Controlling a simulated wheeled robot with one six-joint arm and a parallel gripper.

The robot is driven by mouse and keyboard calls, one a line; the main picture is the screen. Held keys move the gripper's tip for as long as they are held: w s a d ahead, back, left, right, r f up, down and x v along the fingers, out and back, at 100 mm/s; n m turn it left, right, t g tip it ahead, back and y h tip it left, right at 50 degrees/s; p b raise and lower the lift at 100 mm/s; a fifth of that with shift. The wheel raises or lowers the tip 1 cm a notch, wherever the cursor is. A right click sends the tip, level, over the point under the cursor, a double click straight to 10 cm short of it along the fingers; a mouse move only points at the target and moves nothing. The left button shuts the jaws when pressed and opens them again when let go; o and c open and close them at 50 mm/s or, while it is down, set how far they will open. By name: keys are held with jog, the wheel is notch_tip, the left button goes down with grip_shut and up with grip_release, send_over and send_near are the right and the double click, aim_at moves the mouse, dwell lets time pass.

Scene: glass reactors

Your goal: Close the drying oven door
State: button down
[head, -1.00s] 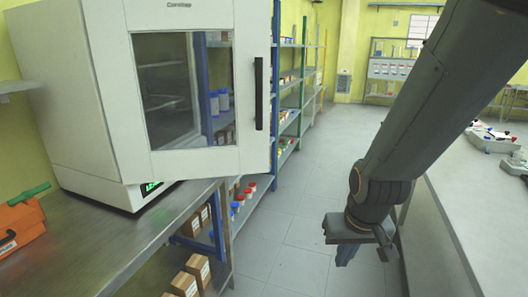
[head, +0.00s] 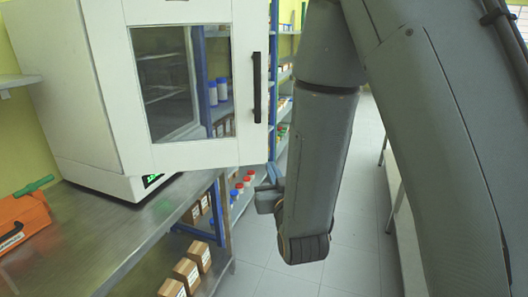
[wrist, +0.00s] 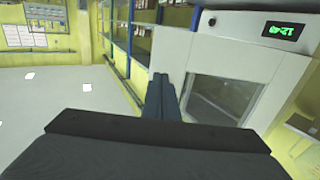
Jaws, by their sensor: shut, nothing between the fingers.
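The drying oven (head: 65,100) is a white cabinet on a metal bench at the left of the head view. Its white door (head: 190,158) has a glass window and a dark vertical handle (head: 257,88) near its right edge. The door stands open, swung out past the cabinet; the shelves behind show through the glass. My gripper (head: 268,196) is shut and empty, just right of the door's lower right corner; whether it touches is unclear. In the wrist view, my shut fingers (wrist: 162,97) are beside the door (wrist: 190,58), with the oven's green display (wrist: 282,30) at upper right.
The metal bench (head: 120,230) holds an orange toolbox (head: 22,222) at the left. Small boxes (head: 187,272) sit on the bench's lower shelf. Blue-posted shelving with bottles stands behind the door. Open floor (head: 350,240) lies to the right, partly hidden by my arm.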

aim_at(260, 143)
jog(key=shift+w+a+b, duration=0.2)
jog(key=shift+w+b, duration=0.9)
jog(key=shift+b, duration=1.8)
jog(key=shift+w+b, duration=0.15)
jog(key=shift+b, duration=0.45)
jog(key=w+p, duration=0.1)
jog(key=w, duration=0.2)
jog(key=w+a+p, duration=0.1)
jog(key=w, duration=0.3)
jog(key=w+a+p, duration=0.1)
jog(key=w+p, duration=0.1)
jog(key=w, duration=0.2)
jog(key=shift+w+a, duration=0.1)
jog(key=shift+a, duration=0.05)
